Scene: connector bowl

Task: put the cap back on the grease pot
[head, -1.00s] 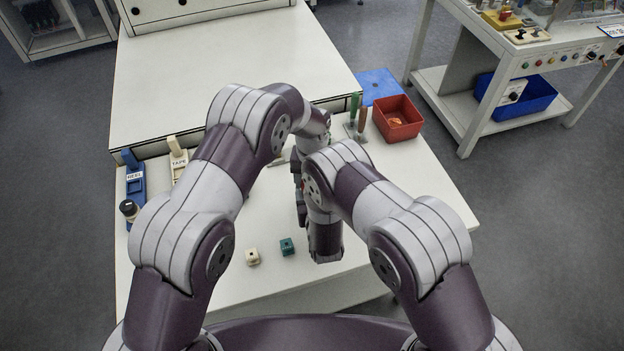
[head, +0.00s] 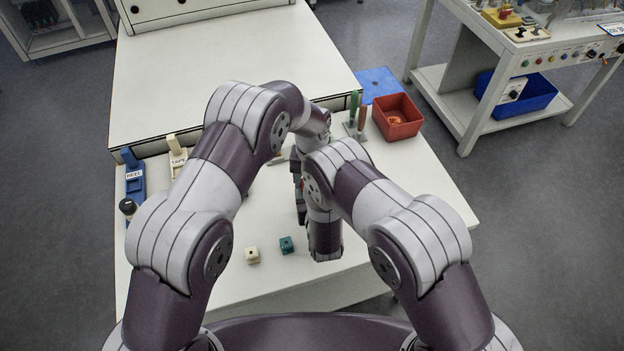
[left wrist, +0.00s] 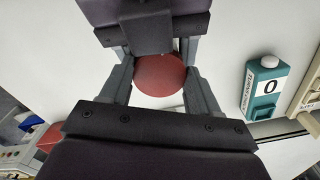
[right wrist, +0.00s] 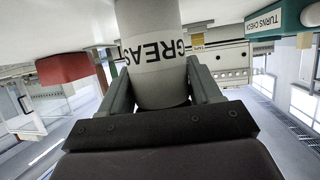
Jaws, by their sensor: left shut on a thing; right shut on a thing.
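In the left wrist view my left gripper (left wrist: 160,80) is shut on the round red cap (left wrist: 160,76), which shows between its fingers. In the right wrist view my right gripper (right wrist: 158,90) is shut on the pale grease pot (right wrist: 150,50), with part of its dark "GREASE" lettering visible. Dark gripper parts cover the cap's upper edge in the left wrist view. The pot's end is cut off, so I cannot tell whether cap and pot touch. In the head view my arms hide both.
A teal turns-check box (left wrist: 268,85) reads 0 and also shows in the right wrist view (right wrist: 280,22). A red bin (head: 397,117), screwdriver-like tools (head: 357,115), a blue REEL holder (head: 134,175), a cream TAPE holder (head: 177,155) and two small blocks (head: 287,245) stand on the table.

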